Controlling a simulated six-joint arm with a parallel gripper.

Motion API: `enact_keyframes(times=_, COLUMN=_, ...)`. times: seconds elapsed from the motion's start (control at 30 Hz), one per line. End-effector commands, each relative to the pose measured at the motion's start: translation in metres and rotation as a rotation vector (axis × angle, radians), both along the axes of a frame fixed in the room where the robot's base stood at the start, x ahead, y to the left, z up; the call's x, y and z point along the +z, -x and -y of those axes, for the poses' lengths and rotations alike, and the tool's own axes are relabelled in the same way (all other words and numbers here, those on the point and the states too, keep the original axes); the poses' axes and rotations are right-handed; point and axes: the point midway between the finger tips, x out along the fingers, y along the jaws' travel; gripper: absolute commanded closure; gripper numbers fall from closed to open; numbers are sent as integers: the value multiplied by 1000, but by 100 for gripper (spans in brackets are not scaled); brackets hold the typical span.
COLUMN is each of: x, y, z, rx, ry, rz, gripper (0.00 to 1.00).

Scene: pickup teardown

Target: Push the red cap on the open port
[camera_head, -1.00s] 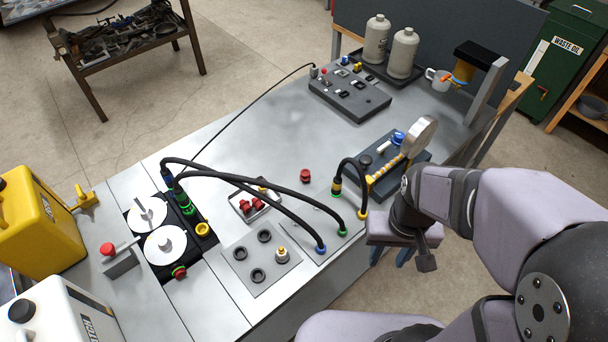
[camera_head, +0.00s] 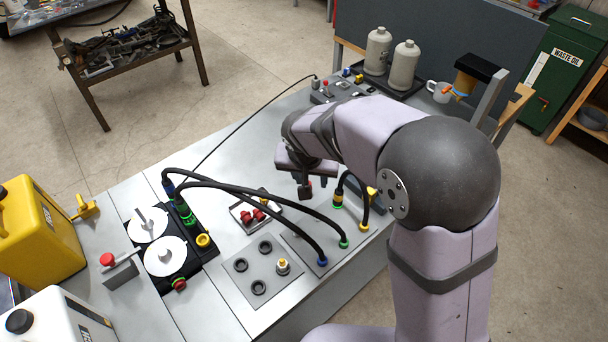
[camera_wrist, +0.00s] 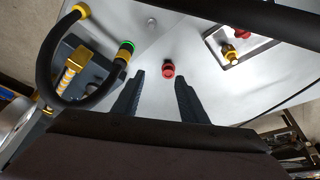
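A red cap (camera_wrist: 168,69) stands alone on the bare grey bench in the wrist view, just beyond and between my fingertips. My gripper (camera_wrist: 158,82) is open and empty, its two dark fingers pointing toward the cap. In the head view my gripper (camera_head: 304,190) hangs over the bench behind the hoses and hides most or all of this cap. A black block (camera_head: 208,255) at the left carries hose ends, a yellow-ringed port (camera_head: 203,241) and a red cap (camera_head: 179,284) at its front. I cannot tell for sure which port is the open one.
Black hoses (camera_head: 240,187) arch from the block to a plate beside my gripper. A small tray (camera_head: 240,212) holds more red caps. A front plate (camera_head: 241,290) has dark ring sockets and a silver fitting (camera_head: 282,267). A yellow can (camera_head: 40,225) stands left.

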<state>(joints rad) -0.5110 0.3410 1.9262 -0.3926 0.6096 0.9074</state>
Motion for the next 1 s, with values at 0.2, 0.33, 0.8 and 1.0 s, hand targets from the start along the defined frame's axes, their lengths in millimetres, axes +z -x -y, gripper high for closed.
enact_keyframes(times=0.2, x=-2, y=-8, z=-19, rx=-4, ry=-10, rz=23, gripper=61)
enact_keyframes(times=0.33, x=-3, y=-9, z=-19, rx=-6, ry=-10, rz=23, gripper=61)
enact_keyframes(times=0.8, x=-48, y=-27, z=-15, rx=-6, ry=-8, rz=19, gripper=61)
enact_keyframes(times=1.0, x=-64, y=-34, z=-15, rx=-6, ry=-9, rz=21, gripper=61)
